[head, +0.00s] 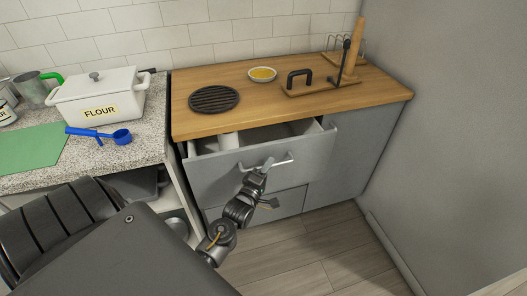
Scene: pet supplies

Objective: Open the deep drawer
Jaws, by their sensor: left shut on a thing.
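The upper drawer (215,178) of the grey cabinet is pulled partly out, and a strip of its inside shows below the wooden top. Its pale bar handle (284,161) runs across the front. My left gripper (263,166) is at this handle and shut on it, hiding part of the handle and drawer front. A white rounded thing (229,141) stands inside the drawer at the left. A lower drawer (286,203) beneath looks shut, partly hidden by my arm. I cannot tell the upper drawer's full depth. My right gripper is not in view.
The wooden countertop (300,108) holds a round black trivet (214,99), a yellow-filled bowl (262,74) and a wooden stand (320,88). A white flour container (98,97) and a blue scoop (121,137) sit at left. The wooden floor (310,255) in front is clear.

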